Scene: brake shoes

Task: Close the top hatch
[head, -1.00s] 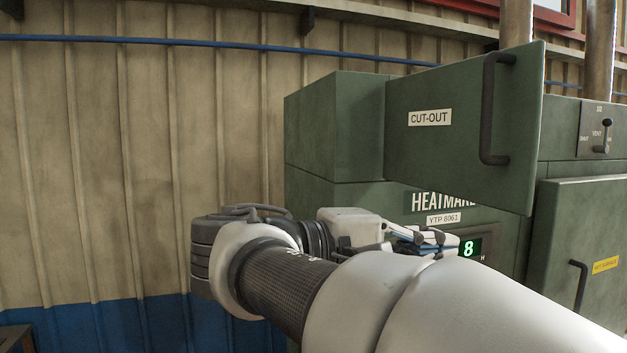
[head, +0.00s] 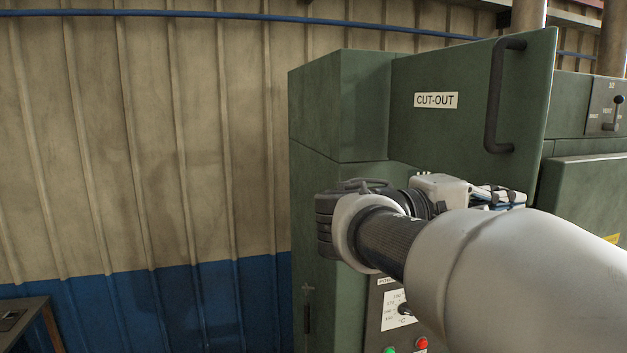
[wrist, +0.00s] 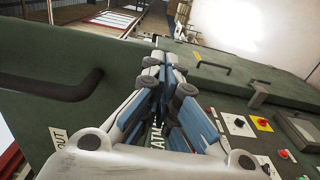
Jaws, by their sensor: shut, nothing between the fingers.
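The top hatch (head: 445,132) is a green panel marked CUT-OUT, standing open from the upper part of the green machine in the head view. Its black bar handle (head: 495,100) is near its free right edge. My gripper (head: 517,200) is just below the hatch's lower edge in the picture, partly hidden by my arm. In the wrist view my gripper (wrist: 165,62) has its fingers together and empty. The hatch (wrist: 35,108) and its handle (wrist: 50,88) are left of the fingers there. I cannot tell whether the gripper touches the hatch.
The green machine (head: 335,190) has a control panel with a dial and buttons (head: 405,310) below my arm. A lever panel (head: 606,105) is at the right. The wrist view shows more knobs (wrist: 238,122) at right. A table (head: 30,315) stands lower left.

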